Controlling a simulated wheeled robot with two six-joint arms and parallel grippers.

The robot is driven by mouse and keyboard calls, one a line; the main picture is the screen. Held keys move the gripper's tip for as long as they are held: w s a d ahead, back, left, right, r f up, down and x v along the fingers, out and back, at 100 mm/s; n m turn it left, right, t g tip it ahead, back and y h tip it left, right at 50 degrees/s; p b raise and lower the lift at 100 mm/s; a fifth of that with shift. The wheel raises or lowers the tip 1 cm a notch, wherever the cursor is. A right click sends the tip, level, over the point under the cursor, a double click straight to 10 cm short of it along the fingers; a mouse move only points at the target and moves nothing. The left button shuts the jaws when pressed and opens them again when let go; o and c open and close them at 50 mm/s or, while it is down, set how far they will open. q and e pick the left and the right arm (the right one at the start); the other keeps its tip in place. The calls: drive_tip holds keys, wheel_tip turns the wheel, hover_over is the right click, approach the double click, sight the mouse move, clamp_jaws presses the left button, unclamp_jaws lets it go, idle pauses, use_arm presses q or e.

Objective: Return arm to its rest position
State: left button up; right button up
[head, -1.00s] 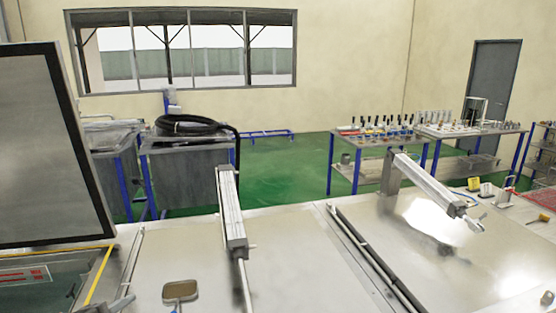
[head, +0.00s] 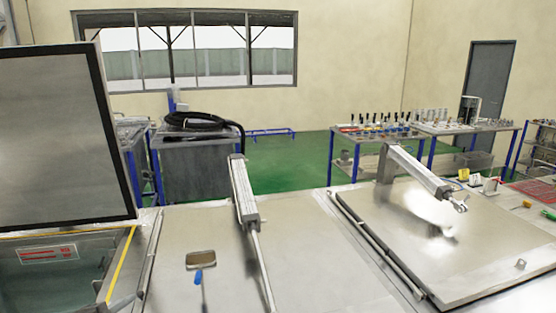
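Neither of my grippers and neither of my arms is in the head view, so I cannot see the arm's pose. An open lid (head: 62,140) stands raised at the left, above an open tank (head: 70,262) with a yellow edge strip. A flat closed metal lid (head: 330,255) lies in the middle, with a pneumatic cylinder (head: 243,195) slanting down over it. Another closed lid (head: 480,255) lies at the right, with a second cylinder (head: 418,174) above it.
A small brown pad (head: 200,258) and a blue-handled item (head: 199,278) lie on the middle lid. Behind are a grey bin (head: 195,172) with a coiled black hose (head: 190,121) and tables of parts (head: 375,140). Green floor (head: 285,165) is open between them.

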use_arm(q)
drive_tip(key=s+a+f+n+g+y, duration=0.15)
drive_tip(key=s+f+n+g, duration=0.35)
drive_tip(key=s+f+n, duration=0.6)
drive_tip(key=s+f+n+g+y, duration=0.3)
drive_tip(key=s+f+n+g, duration=0.25)
drive_tip(key=s+f, duration=0.7)
wheel_tip(320, 180, down, 28)
drive_tip(key=s+a+b, duration=0.2)
drive_tip(key=b, duration=0.5)
drive_tip(key=s+f+g+b, duration=0.1)
drive_tip(key=s+f+b, duration=0.1)
drive_tip(key=s+f, duration=0.5)
drive_tip(key=s+d+f+g+b, duration=0.1)
drive_tip(key=s+f+b, duration=0.2)
drive_tip(key=s+f, duration=0.4)
wheel_tip(320, 180, down, 8)
drive_tip(key=shift+s+d+r+h, duration=0.25)
drive_tip(key=shift+h, duration=0.2)
use_arm(e)
wheel_tip(320, 180, down, 12)
drive_tip(key=shift+w, duration=0.2)
use_arm(q)
drive_tip(key=shift+s, duration=0.1)
